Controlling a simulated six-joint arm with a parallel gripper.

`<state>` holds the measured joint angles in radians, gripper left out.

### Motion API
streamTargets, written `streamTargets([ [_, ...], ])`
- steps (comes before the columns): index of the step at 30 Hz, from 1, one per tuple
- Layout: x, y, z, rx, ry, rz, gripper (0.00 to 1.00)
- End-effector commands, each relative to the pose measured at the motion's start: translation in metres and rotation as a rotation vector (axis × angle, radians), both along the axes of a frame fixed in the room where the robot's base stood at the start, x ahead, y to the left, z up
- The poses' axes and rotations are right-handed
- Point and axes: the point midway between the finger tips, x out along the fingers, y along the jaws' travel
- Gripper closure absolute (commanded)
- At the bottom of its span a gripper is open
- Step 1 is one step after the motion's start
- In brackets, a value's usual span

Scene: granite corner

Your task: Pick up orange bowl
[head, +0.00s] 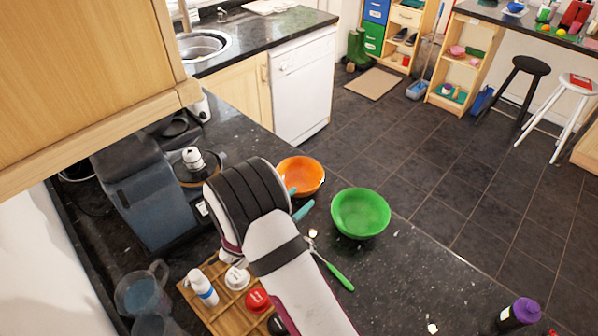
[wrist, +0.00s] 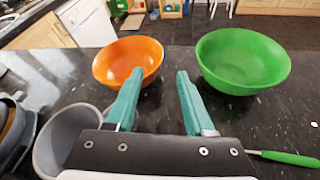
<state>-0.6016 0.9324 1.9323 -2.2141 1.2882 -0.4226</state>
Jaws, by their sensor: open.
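The orange bowl (head: 303,174) stands upright on the dark granite counter, left of the green bowl. It also shows in the wrist view (wrist: 118,58), beyond my left finger, whose tip overlaps its near right side. My gripper (wrist: 154,75) has teal fingers spread apart with nothing between them. In the head view my gripper (head: 298,201) is partly hidden behind my arm, close to the near side of the orange bowl. I cannot tell whether the left fingertip touches the bowl. The bowl looks empty.
A green bowl (head: 360,213) stands just right of the orange one. A green-handled utensil (head: 337,275) lies in front. A grey container (wrist: 66,140) is near left in the wrist view. A wooden tray (head: 226,318) holds jars. The counter's right part is mostly clear.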

Motion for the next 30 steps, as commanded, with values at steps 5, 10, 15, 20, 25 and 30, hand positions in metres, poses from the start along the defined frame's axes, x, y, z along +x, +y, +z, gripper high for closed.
streamTargets([
  [5,0.034,-0.023,-0.017,0.001,0.000,-0.006,0.46],
  [10,0.052,-0.034,-0.026,0.002,0.000,-0.007,0.46],
  [15,0.079,-0.048,-0.040,0.003,0.000,-0.007,0.46],
  [20,0.086,-0.052,-0.043,0.004,0.001,-0.005,0.46],
  [25,0.086,-0.052,-0.043,0.004,0.001,-0.005,0.54],
  [30,0.086,-0.052,-0.043,0.004,0.001,-0.005,0.84],
])
